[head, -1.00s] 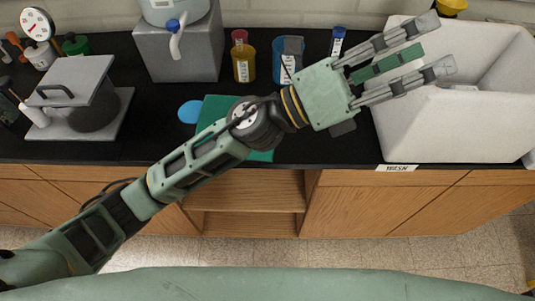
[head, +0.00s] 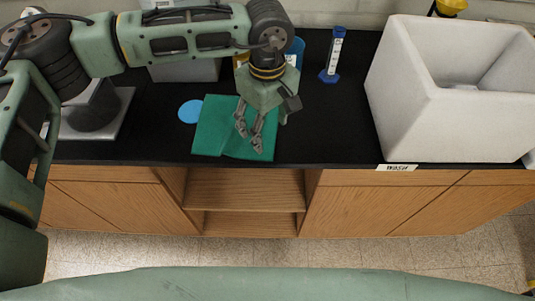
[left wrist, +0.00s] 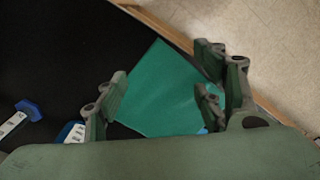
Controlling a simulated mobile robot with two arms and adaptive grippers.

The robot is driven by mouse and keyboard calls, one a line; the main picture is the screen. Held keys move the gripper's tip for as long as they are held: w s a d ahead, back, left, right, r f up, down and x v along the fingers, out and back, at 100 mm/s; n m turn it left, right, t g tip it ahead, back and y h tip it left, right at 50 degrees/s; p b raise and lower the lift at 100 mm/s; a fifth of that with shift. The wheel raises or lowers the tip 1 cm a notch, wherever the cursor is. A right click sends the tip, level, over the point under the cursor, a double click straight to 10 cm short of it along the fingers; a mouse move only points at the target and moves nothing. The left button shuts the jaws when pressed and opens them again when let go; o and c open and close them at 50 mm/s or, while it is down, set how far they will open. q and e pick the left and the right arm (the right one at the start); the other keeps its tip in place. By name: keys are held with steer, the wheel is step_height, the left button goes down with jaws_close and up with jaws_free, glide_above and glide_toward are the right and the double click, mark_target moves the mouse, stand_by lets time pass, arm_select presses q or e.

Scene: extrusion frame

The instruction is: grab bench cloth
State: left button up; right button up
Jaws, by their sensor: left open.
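The bench cloth (head: 212,128) is a flat green cloth on the black bench, near its front edge. It also shows in the left wrist view (left wrist: 160,95), between and beyond my fingers. My left gripper (head: 250,138) is over the cloth's right part, pointing down, and hides some of it. In the left wrist view my left gripper (left wrist: 165,100) is open, with fingers spread on both sides of the cloth and nothing held. I cannot tell whether the fingertips touch the cloth. My right gripper is not in view.
A white sink basin (head: 400,110) stands at the right, with a label (head: 397,168) on the front edge. A blue-based cylinder (head: 331,72) stands behind the cloth. A blue disc (head: 190,111) lies left of it. The bench between cloth and basin is clear.

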arm_select(q)
steer(key=b, duration=0.2)
glide_above(267, 157)
step_height(267, 157, down, 7)
steer(key=shift+w+r, duration=0.15)
step_height(267, 157, down, 2)
steer(key=shift+f+b, duration=0.15)
steer(key=shift+b, duration=1.1)
steer(key=shift+f+b, duration=0.35)
steer(key=shift+b, duration=0.2)
steer(key=shift+f, duration=0.1)
steer(key=shift+f, duration=0.15)
steer(key=shift+c, duration=0.7)
steer(key=shift+c, duration=0.9)
steer(key=shift+s, duration=0.2)
jaws_close()
steer(key=shift+w, duration=0.2)
